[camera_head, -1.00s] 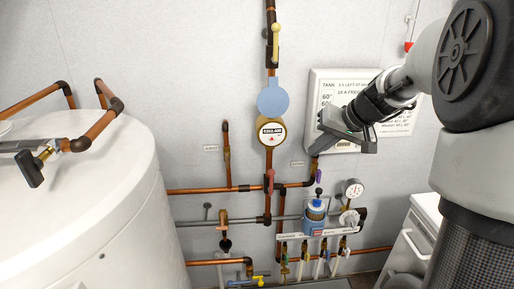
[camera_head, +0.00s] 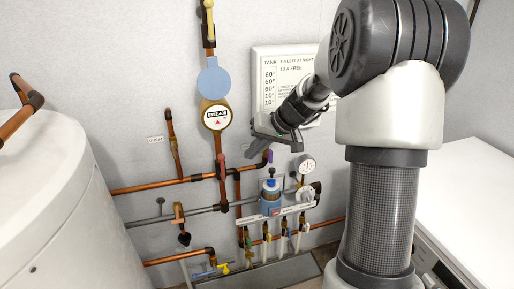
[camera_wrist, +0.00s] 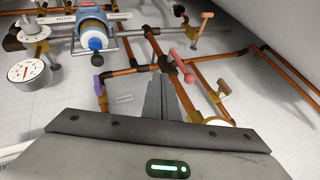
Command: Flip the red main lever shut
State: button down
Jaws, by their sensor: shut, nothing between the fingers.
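The red main lever (camera_head: 220,158) is small in the head view, on the upright copper pipe below the round water meter (camera_head: 216,117). In the wrist view the red lever (camera_wrist: 182,66) shows as a pinkish-red handle sticking out from the pipework, just beyond and to the right of my fingertips. My gripper (camera_head: 270,138) is in front of the wall, to the right of the meter and the lever. Its fingers (camera_wrist: 165,85) are together and empty in the wrist view, and apart from the lever in the picture.
A purple handle (camera_head: 268,156) sits below my gripper. A blue-and-white filter unit (camera_head: 270,194) and a pressure gauge (camera_head: 305,165) stand lower right. A white sign (camera_head: 268,75) hangs behind my arm. A large white tank (camera_head: 55,190) fills the left.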

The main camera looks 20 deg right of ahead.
aim_at(222, 166)
jog(key=w+a+f, duration=0.2)
jog(key=a+f, duration=0.1)
jog(key=a, duration=0.2)
jog(key=shift+w+a+f, duration=0.2)
jog(key=shift+w+a, duration=0.1)
jog(key=shift+w, duration=0.05)
jog(key=shift+r, duration=0.1)
